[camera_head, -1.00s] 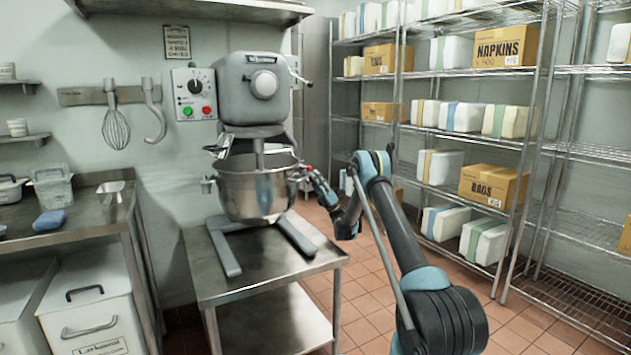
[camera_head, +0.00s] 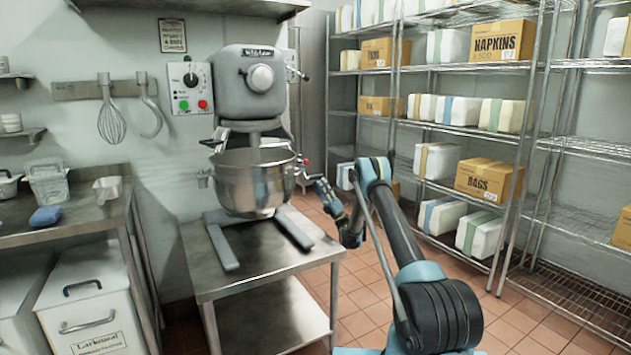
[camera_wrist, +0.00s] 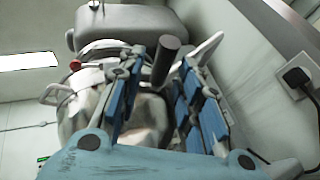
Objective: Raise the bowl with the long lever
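The mixer's steel bowl (camera_head: 252,185) hangs under the grey mixer head (camera_head: 250,85), upright in its yoke; part of the bowl (camera_wrist: 143,122) also shows behind my fingers in the wrist view. A lever with a dark cylindrical grip (camera_wrist: 166,60) and a pale rod shows in the wrist view. My gripper (camera_wrist: 163,78) has its blue-padded fingers apart, with the grip between and beyond their tips; contact is not clear. In the head view my gripper (camera_head: 324,188) is just right of the bowl, beside a small red knob (camera_head: 304,161).
The mixer stands on a steel table (camera_head: 270,270). A control box (camera_head: 191,88) is on the wall at left. A wire rack (camera_head: 440,130) with boxes stands at right. The tiled floor (camera_head: 365,300) between table and rack is partly clear. A wall plug (camera_wrist: 297,78) shows in the wrist view.

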